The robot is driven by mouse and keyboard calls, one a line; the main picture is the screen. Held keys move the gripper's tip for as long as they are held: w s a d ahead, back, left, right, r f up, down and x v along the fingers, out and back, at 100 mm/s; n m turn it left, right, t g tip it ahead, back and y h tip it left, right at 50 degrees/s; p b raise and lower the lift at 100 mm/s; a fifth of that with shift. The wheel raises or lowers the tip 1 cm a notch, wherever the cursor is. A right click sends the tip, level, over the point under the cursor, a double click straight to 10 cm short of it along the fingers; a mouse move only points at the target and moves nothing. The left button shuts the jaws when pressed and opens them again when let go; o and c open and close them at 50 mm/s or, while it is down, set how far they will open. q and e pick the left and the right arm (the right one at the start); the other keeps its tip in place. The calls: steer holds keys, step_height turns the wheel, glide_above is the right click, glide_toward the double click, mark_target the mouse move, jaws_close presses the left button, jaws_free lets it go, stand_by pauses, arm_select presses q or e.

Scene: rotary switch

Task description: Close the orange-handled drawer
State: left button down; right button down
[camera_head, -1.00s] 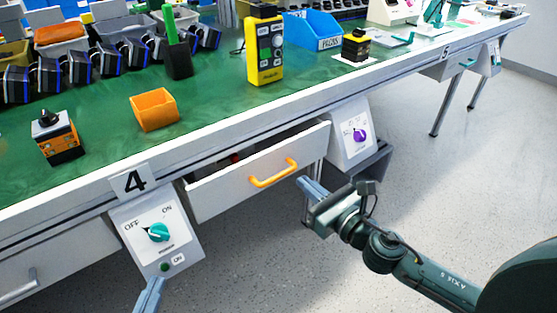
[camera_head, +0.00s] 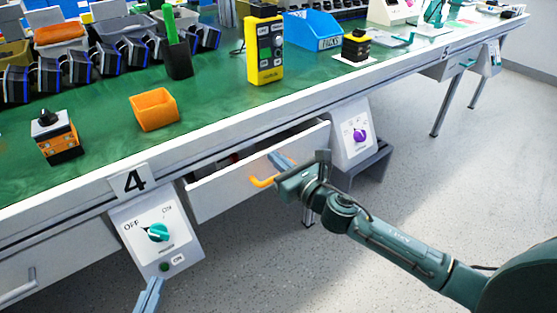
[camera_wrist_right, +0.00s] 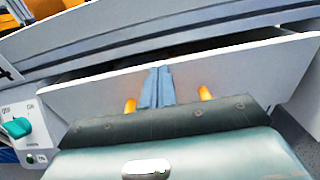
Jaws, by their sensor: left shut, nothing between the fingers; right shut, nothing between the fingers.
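The white drawer (camera_head: 225,187) under the green bench is partly open, with a dark gap behind its front. Its orange handle (camera_head: 262,181) is partly covered by my right gripper (camera_head: 279,160), which is shut and empty at the drawer front. In the right wrist view the shut fingers (camera_wrist_right: 157,88) point at the white drawer front (camera_wrist_right: 235,75) between the two ends of the orange handle (camera_wrist_right: 206,93). I cannot tell whether they touch it. My left gripper (camera_head: 150,292) is shut at the bottom edge, below the left switch panel.
A panel with a teal rotary switch (camera_head: 158,232) hangs left of the drawer. A panel with a purple knob (camera_head: 360,135) hangs to the right. An orange bin (camera_head: 154,109) and a yellow device (camera_head: 265,50) stand on the bench. The floor at right is clear.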

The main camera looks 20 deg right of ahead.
mark_target(268, 149)
steer(key=x, duration=0.4)
steer(key=shift+w+r, duration=0.1)
steer(key=shift+r, duration=0.15)
